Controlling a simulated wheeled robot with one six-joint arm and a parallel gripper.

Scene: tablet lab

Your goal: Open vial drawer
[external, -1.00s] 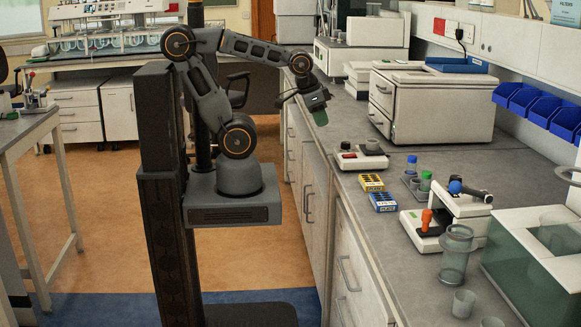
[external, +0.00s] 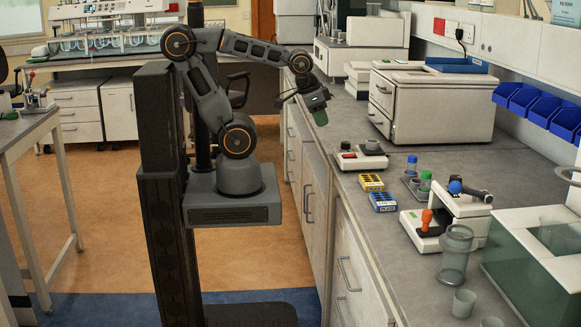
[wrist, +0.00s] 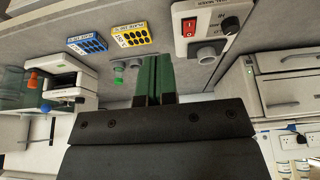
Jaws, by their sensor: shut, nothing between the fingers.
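A white cabinet unit (external: 435,103) stands on the right-hand bench, with two stacked drawers (external: 380,101) on its left face. Both look shut, and each has a dark bar handle. I cannot tell which one is the vial drawer. The drawer fronts also show at the right edge of the wrist view (wrist: 289,92). My gripper (external: 320,117) is left of the unit, over the bench's front edge, apart from the drawers. Its green fingers (wrist: 153,76) are together, with nothing between them.
On the bench are a small mixer with a red switch (external: 361,156), yellow and blue vial racks (external: 371,182), capped vials, a microscope-like device (external: 445,220) and glass beakers (external: 457,252). Blue bins (external: 540,107) hang on the wall.

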